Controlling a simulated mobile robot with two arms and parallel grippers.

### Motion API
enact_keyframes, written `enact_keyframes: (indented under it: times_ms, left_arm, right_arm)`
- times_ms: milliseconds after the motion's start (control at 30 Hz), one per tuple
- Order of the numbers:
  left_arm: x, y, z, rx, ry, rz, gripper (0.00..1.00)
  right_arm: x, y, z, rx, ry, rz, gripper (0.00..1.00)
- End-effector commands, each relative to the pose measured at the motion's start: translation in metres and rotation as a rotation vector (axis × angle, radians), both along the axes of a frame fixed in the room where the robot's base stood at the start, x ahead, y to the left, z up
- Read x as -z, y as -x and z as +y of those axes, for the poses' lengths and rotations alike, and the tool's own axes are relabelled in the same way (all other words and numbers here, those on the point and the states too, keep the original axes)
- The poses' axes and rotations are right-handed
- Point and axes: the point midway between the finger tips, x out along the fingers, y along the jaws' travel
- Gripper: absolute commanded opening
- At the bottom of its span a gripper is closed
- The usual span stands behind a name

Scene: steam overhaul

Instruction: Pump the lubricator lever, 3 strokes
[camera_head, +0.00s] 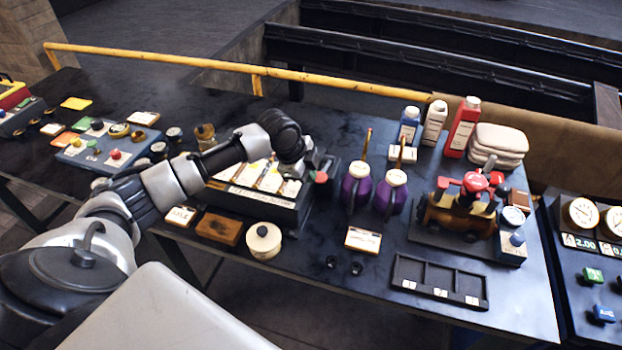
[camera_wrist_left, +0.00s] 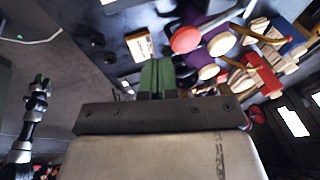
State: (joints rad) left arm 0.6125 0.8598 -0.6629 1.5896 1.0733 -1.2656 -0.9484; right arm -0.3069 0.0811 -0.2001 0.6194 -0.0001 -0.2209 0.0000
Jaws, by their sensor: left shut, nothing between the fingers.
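The lubricator appears to be the black box (camera_head: 262,204) with pale labelled slots on the near side of the dark bench. A round red knob (camera_head: 321,177), which looks like the lever's end, shows at its right end. The knob also shows in the left wrist view (camera_wrist_left: 186,39), just ahead and to the right of my fingers. My left gripper (camera_head: 296,172) is over the box's right end, just left of the knob. In the wrist view its green fingers (camera_wrist_left: 157,72) are together and empty. My arm hides part of the box. I cannot tell whether fingers and lever touch. My right gripper is out of view.
Two purple oil cans (camera_head: 355,188) with tall spouts stand just right of the knob. A round cream-lidded tin (camera_head: 263,241) and a wooden block (camera_head: 219,228) sit in front of the box. A yellow rail (camera_head: 160,57) runs along the back. A black divided tray (camera_head: 440,280) lies at the front right.

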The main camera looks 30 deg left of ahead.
Motion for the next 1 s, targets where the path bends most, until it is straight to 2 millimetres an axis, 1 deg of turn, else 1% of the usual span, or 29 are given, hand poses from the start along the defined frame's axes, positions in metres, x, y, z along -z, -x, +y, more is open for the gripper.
enact_keyframes:
  times_ms: [33, 200, 300, 400, 567, 1000]
  left_arm:
    - [-0.006, 0.004, 0.003, 0.001, -0.001, -0.004, 0.00]
    - [-0.036, 0.017, 0.010, 0.000, -0.002, -0.004, 0.00]
    - [-0.050, 0.022, 0.012, -0.001, -0.001, -0.004, 0.00]
    - [-0.057, 0.026, 0.014, -0.001, 0.000, -0.002, 0.00]
    - [-0.062, 0.028, 0.014, -0.001, 0.000, 0.000, 0.00]
    - [-0.062, 0.027, 0.014, -0.001, 0.000, -0.001, 0.00]
  right_arm:
    - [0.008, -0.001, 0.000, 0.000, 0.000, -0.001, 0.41]
    - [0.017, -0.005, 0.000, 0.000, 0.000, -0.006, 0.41]
    - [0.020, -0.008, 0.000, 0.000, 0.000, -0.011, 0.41]
    - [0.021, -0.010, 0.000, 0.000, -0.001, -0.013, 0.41]
    - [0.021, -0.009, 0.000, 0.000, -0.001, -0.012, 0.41]
    - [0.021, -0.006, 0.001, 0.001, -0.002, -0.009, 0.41]
